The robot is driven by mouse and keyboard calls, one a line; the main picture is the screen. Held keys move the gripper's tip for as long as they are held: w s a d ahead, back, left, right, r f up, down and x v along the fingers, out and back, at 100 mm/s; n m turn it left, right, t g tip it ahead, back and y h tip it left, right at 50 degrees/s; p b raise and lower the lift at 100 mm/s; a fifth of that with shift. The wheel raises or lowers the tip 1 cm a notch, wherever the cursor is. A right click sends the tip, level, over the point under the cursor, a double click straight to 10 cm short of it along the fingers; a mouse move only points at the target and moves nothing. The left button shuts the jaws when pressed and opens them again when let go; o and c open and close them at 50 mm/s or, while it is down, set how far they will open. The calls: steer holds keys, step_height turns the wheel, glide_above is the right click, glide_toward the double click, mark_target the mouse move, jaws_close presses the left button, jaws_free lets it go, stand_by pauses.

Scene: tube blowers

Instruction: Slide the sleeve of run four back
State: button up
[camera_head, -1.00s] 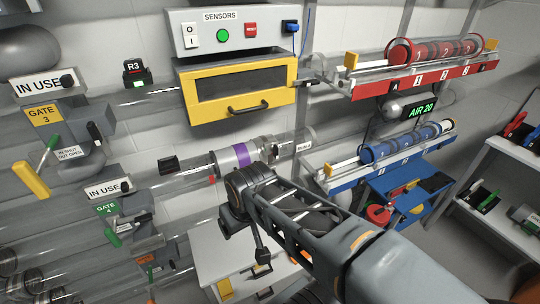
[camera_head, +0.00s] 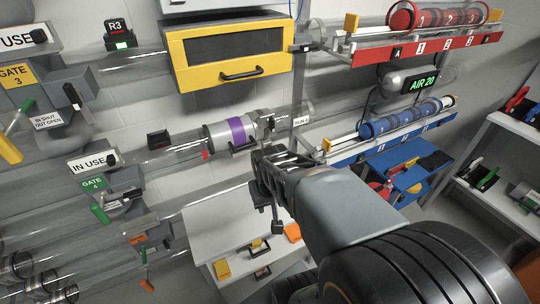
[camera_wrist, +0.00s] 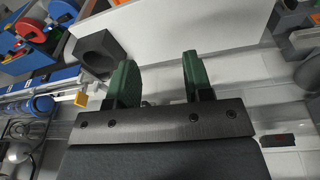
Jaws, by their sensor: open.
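The run four tube, with a small label (camera_head: 302,122) at its right end, crosses the middle of the head view. A grey sleeve with a purple band (camera_head: 236,132) sits around it, with a metal fitting (camera_head: 266,119) just to its right. A small red tab (camera_head: 206,155) shows at the sleeve's lower left. My gripper is just below and right of the sleeve in the head view, apparently apart from it; its fingertips are not clear there. In the wrist view my gripper (camera_wrist: 158,78) has two green fingers spread, with nothing between them. The sleeve is not identifiable there.
A yellow-fronted box (camera_head: 228,55) hangs above the tube. Blue (camera_head: 385,143) and red (camera_head: 425,48) racks with numbered carriers are at right. Gate 4 (camera_head: 95,184) and other clear tubes are at left. A white cabinet (camera_head: 235,240) stands below my gripper.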

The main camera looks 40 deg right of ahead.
mark_target(265, 130)
steer(key=w+d+f+m+t+h+b, duration=0.1)
steer(key=w+d+f+t+h+b, duration=0.2)
steer(key=d+f, duration=0.6)
steer(key=w+d+f+m+t+h+b, duration=0.1)
steer(key=w+d+f+t+b, duration=0.1)
steer(key=d+f+b, duration=0.55)
steer(key=w+r+n+t+y+p, duration=0.1)
steer(key=w+r+n+t+y, duration=0.25)
steer(key=w+r+t, duration=0.5)
steer(key=w, duration=0.4)
steer(key=w+d+t, duration=0.1)
steer(key=w, duration=0.2)
steer(key=w+t+h, duration=0.1)
steer(key=w, duration=0.3)
steer(key=shift+w+d+r+t, duration=0.25)
steer(key=shift+w, duration=0.1)
steer(key=shift+c, duration=0.4)
jaws_close()
